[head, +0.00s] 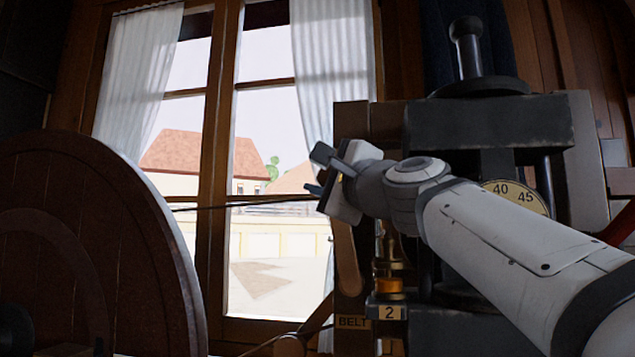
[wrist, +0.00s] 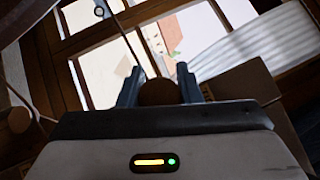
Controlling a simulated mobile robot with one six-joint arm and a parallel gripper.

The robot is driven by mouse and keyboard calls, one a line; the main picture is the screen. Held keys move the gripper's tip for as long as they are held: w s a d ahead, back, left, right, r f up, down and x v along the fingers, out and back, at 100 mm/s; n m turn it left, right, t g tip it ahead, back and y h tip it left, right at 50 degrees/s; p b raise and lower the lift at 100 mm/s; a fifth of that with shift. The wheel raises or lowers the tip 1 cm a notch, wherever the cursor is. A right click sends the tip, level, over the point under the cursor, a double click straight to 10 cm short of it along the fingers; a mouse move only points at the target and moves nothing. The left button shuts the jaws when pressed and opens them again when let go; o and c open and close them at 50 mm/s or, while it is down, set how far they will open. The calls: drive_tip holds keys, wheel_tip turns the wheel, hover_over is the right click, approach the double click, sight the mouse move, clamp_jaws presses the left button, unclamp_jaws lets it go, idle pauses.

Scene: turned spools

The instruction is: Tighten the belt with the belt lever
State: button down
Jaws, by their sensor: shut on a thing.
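The belt lever (head: 346,262) is a wooden handle rising above a plate marked BELT (head: 352,322). Its upper end is hidden behind my gripper (head: 320,172) in the head view. In the wrist view my gripper (wrist: 158,86) has its two fingers on either side of a round brown wooden end (wrist: 158,93), which looks like the lever's top. My gripper is shut on it. The belt (head: 250,205) is a thin dark cord running from the large wooden wheel (head: 95,235) at the left towards the machine.
A brass fitting (head: 390,285) and a plate marked 2 (head: 390,312) are close right of the lever. A curtained window (head: 260,130) is behind.

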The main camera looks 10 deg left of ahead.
drive_tip(key=shift+f, duration=0.15)
drive_tip(key=c, duration=1.4)
unclamp_jaws()
drive_tip(key=shift+d, duration=0.25)
drive_tip(key=shift+o, duration=0.8)
drive_tip(key=shift+s+d, duration=0.1)
drive_tip(key=shift+d, duration=0.1)
drive_tip(key=shift+o, duration=1)
drive_tip(key=shift+a, duration=0.2)
drive_tip(key=b+v, duration=0.1)
drive_tip(key=v, duration=0.6)
drive_tip(key=shift+s+d+b, duration=0.25)
drive_tip(key=shift+s+b, duration=0.05)
drive_tip(key=shift+b, duration=0.05)
